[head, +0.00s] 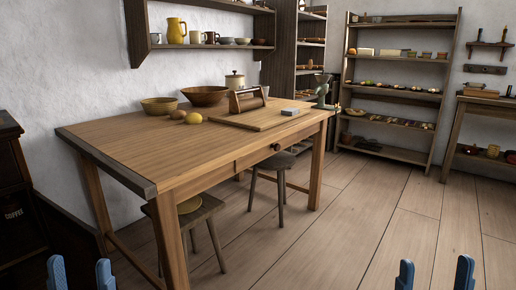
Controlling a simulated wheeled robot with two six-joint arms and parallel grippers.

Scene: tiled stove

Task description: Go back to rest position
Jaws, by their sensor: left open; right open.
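My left gripper (81,274) shows at the bottom left edge of the head view, two blue fingertips apart with nothing between them. My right gripper (435,274) shows at the bottom right edge, also with its blue fingertips apart and empty. Only the fingertips of both are in view; the rest is cut off below. Both are low in front and apart from the wooden table (130,146).
The table holds bowls (204,96), a lemon-like yellow item (193,118) and a cutting board (262,119). Stools (200,209) stand under it. A dark cabinet (14,185) is at the left. Shelves (400,90) line the back. The floor (350,215) at centre right is clear.

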